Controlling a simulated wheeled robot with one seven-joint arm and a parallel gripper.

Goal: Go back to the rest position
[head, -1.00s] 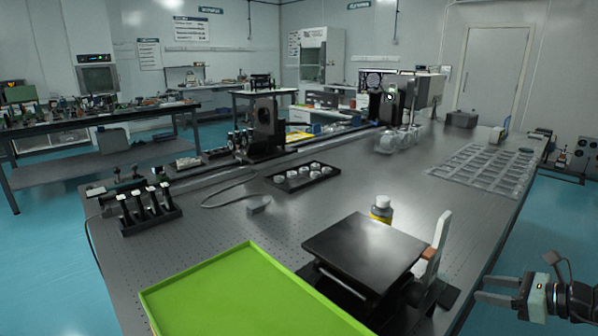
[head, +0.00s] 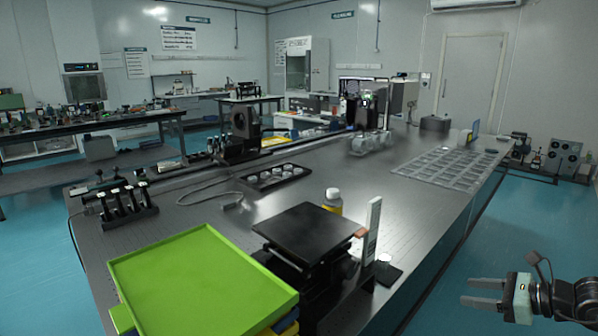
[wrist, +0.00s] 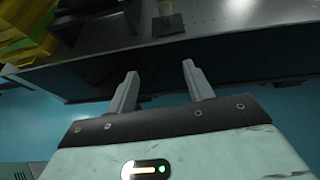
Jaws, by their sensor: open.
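My gripper (head: 484,293) is at the lower right in the head view, off the right side of the optical table (head: 420,225), over the blue floor. Its two fingers are apart with nothing between them. In the wrist view my gripper (wrist: 158,85) shows both fingers spread and empty, pointing toward the dark side of the table (wrist: 240,30). The fingers look apart from the table.
A green tray (head: 200,280), a black platform (head: 305,235), a yellow bottle with white cap (head: 333,200) and an upright white piece (head: 372,228) stand near the table's front. Clear blue floor (head: 540,220) lies to the right.

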